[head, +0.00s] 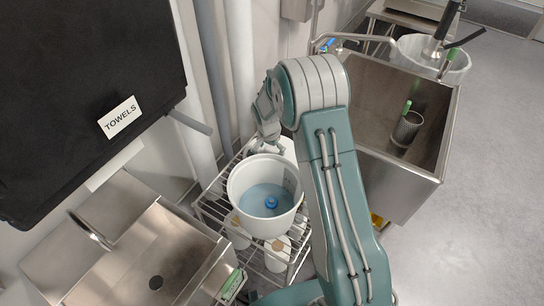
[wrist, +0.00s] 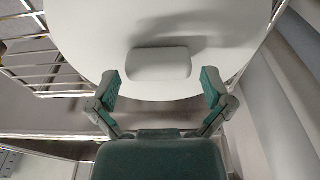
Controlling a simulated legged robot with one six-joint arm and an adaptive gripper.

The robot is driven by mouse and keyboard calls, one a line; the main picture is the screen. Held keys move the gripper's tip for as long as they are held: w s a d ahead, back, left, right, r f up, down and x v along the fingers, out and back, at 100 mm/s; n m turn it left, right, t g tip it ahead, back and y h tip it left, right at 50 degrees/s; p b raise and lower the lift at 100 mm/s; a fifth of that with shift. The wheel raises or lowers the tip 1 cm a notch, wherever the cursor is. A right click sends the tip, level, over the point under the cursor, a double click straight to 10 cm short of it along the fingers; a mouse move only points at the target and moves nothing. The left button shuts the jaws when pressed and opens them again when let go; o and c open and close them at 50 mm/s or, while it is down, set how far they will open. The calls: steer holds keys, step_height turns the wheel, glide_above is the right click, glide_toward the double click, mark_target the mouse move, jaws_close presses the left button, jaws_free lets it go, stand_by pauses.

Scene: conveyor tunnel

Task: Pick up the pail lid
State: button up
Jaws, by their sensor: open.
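The pail lid (wrist: 110,30) is a wide white disc with a raised rounded block handle (wrist: 158,64); it fills the upper middle of the wrist view. In the head view a white edge, apparently the lid (head: 288,150), shows behind the pail, partly hidden by my arm. My gripper (wrist: 160,88) is open, its two teal-padded fingers spread either side of the lid's near edge, with the handle ahead between them. In the head view my gripper (head: 264,128) hangs just behind the pail. The white open pail (head: 238,190) holds pale blue contents and a blue knob-like item.
A wire rack (head: 212,205) carries the pail, with white containers on its lower shelf. A steel sink (head: 150,245) stands at left front, a deep steel basin (head: 395,190) at right. A black towel dispenser (head: 60,80) and wall pipes (head: 238,60) crowd the left. Right floor is clear.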

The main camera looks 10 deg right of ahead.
mark_target(272, 150)
steer(key=shift+d+f, duration=0.1)
steer(key=shift+f, duration=0.65)
steer(key=c, duration=0.9)
step_height(272, 150, up, 10)
steer(key=shift+r, duration=0.1)
steer(key=o, duration=0.3)
steer(key=c, duration=0.5)
